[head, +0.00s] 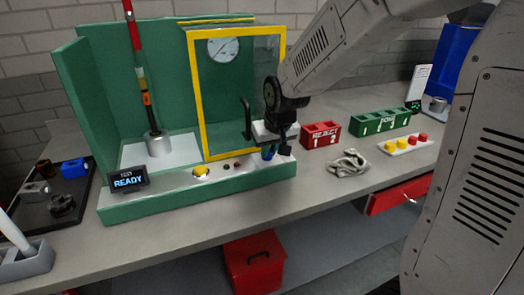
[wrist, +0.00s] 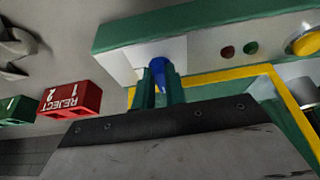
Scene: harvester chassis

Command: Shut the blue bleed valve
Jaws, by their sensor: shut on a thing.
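The blue bleed valve (head: 267,154) sits at the right end of the green test stand's front ledge (head: 215,190). In the wrist view, the blue valve handle (wrist: 157,64) shows between the two dark green fingers of my gripper (wrist: 159,82). My gripper (head: 275,151) is shut on it in the head view, coming from above. The wrist body and fingers hide much of the valve, so its exact turn angle cannot be told. The display on the ledge (head: 129,180) reads READY.
A yellow-framed door (head: 203,118) with a dark handle stands just behind my gripper. A red REJECT bin (head: 321,136), a grey cloth (head: 348,163) and a green bin (head: 380,122) are to the right. Red and green buttons and a yellow button (head: 201,173) line the ledge left of the valve.

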